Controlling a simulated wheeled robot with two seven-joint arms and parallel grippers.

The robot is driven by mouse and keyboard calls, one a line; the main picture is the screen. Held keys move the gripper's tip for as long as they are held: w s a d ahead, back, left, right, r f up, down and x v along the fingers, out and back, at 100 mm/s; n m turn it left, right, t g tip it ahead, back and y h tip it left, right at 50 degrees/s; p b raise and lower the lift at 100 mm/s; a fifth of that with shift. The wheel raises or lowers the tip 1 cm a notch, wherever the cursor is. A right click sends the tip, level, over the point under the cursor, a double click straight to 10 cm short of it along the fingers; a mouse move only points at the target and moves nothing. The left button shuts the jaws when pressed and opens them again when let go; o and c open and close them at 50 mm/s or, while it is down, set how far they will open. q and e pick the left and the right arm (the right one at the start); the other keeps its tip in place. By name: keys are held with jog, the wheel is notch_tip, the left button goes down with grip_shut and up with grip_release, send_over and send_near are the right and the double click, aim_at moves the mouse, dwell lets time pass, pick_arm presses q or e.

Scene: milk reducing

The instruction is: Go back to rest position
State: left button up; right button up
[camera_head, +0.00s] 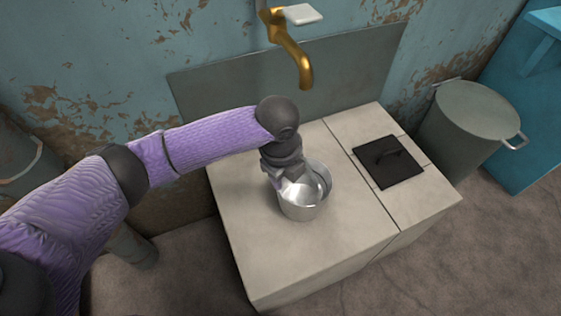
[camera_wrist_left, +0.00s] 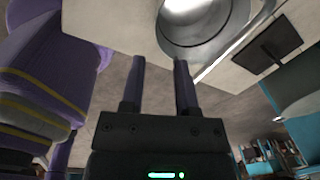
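My left arm (camera_head: 215,143), in a purple sleeve, comes in from the left and reaches over the pale counter (camera_head: 270,250). My left gripper (camera_wrist_left: 160,60) points down beside a silver metal pot (camera_head: 303,208) and hides part of its left rim in the head view. In the left wrist view its two dark fingers are apart with nothing between them. The pot (camera_wrist_left: 197,20) shows beyond the fingertips there; whether a finger touches it I cannot tell. The pot stands upright on the counter. My right gripper is in neither view.
A gold faucet (camera_head: 291,50) hangs from the wall above the counter. A black square plate with a handle (camera_head: 388,162) lies at the counter's right. A grey bin (camera_head: 470,125) and a blue cabinet (camera_head: 532,120) stand to the right. The counter's front part is clear.

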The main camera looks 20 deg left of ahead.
pick_arm(q)
jog(key=shift+r, duration=0.45)
